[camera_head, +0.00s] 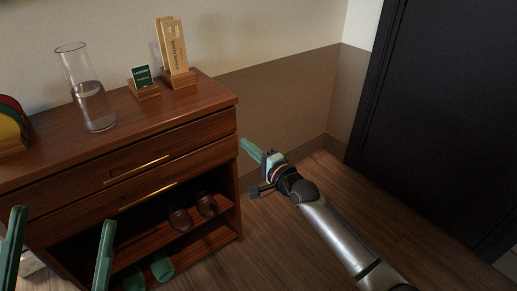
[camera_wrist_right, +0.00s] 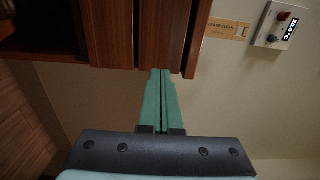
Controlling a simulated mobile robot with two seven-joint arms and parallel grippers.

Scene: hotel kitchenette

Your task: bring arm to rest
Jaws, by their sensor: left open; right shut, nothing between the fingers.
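My right arm (camera_head: 335,235) reaches in from the lower right of the head view. Its right gripper (camera_head: 246,146) is off the right end of the wooden cabinet (camera_head: 190,130), over the floor. In the right wrist view the two green fingers (camera_wrist_right: 160,75) lie together with nothing between them, their tips close to the cabinet wood in the picture; I cannot tell if they touch. My left gripper (camera_head: 63,215) is at the lower left of the head view, its two green fingers wide apart and empty, in front of the cabinet.
On the cabinet top stand a glass carafe (camera_head: 94,105), a small green sign (camera_head: 142,77) and a wooden holder with tags (camera_head: 176,55). A dark door (camera_head: 440,110) stands right; the floor (camera_head: 310,180) between is clear.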

